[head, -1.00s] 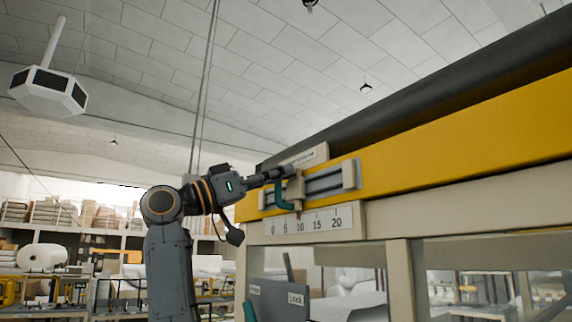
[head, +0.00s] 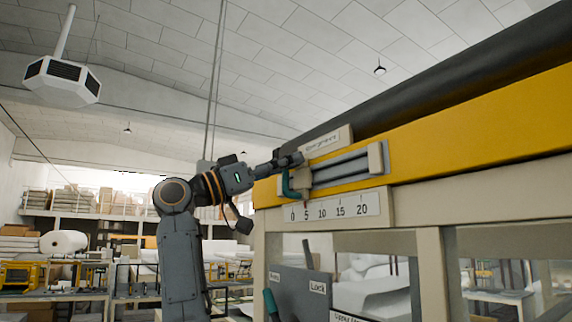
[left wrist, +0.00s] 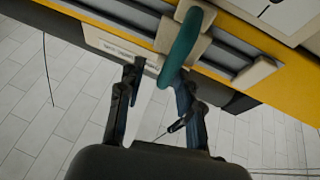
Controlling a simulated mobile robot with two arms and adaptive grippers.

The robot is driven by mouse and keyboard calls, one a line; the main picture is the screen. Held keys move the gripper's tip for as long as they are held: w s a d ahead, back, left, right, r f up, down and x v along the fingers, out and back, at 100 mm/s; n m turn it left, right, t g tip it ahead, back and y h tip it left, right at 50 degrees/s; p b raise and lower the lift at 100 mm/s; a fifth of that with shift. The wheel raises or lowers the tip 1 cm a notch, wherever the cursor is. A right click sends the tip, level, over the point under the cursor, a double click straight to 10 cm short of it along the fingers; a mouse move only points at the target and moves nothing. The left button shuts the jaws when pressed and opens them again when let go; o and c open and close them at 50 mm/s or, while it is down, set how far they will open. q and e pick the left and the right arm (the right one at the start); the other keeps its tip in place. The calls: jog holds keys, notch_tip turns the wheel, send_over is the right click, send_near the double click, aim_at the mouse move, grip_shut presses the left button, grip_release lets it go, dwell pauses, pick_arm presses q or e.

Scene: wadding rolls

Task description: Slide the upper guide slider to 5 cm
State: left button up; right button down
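The upper guide slider is a beige block with a teal handle (head: 287,184) on two grey rails (head: 340,168) along the yellow beam. Its red pointer (head: 305,204) stands at about the 5 mark of the white scale (head: 335,209). My left gripper (head: 289,160) is at the slider, just above the handle. In the left wrist view its fingers (left wrist: 157,75) are spread apart. The teal handle (left wrist: 181,42) lies close to the right-hand fingertip there; I cannot tell whether they touch. My right gripper is not in view.
The yellow beam (head: 470,120) and dark roll (head: 440,82) run along the machine above the rails. Below is a grey panel (head: 300,290) with a "Lock" label and a second teal handle (head: 271,304). Shelves with rolls stand far behind on the left.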

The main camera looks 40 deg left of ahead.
pick_arm(q)
jog(key=v, duration=1.2)
jog(key=shift+w+a, duration=0.1)
